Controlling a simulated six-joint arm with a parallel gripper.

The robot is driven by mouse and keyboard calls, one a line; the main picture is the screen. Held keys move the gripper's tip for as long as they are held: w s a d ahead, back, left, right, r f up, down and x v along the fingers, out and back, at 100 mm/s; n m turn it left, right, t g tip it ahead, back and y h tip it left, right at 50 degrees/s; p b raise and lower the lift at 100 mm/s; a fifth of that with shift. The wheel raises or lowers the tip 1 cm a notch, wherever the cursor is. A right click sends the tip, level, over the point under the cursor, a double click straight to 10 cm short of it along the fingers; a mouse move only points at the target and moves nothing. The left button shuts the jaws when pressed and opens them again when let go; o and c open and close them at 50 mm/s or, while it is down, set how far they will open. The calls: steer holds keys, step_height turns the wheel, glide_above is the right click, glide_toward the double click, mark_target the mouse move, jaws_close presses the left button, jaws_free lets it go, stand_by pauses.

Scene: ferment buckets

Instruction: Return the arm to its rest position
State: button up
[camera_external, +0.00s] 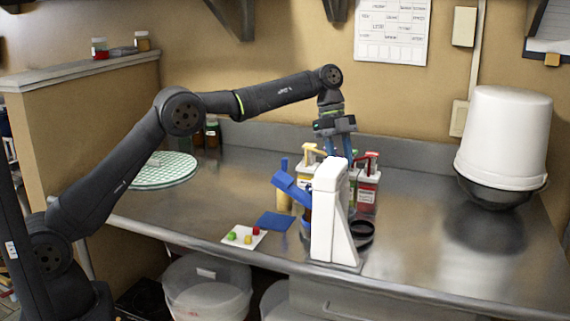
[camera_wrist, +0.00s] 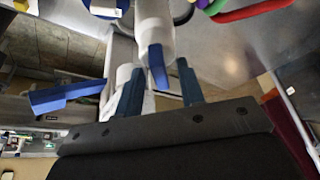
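My gripper (camera_external: 336,150) hangs at the end of my raised, outstretched arm, pointing down above the back of the white stand (camera_external: 328,210). Its two blue fingers are apart, with no object visibly held between them. The fingers also show in the wrist view (camera_wrist: 160,88), with white and blue parts seen beyond them. The lower fingertips are partly hidden by the white stand in the external view.
The white stand has a blue lever (camera_external: 291,189) at its left. Pump bottles (camera_external: 367,188) stand close behind it.

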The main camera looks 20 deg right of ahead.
steer(key=n+h, duration=0.1)
steer(key=n, duration=0.3)
steer(key=shift+s+a+n+t+h, duration=0.1)
steer(key=shift+a+n+t+h, duration=0.05)
steer(key=shift+n+t+h, duration=0.25)
stand_by(0.8)
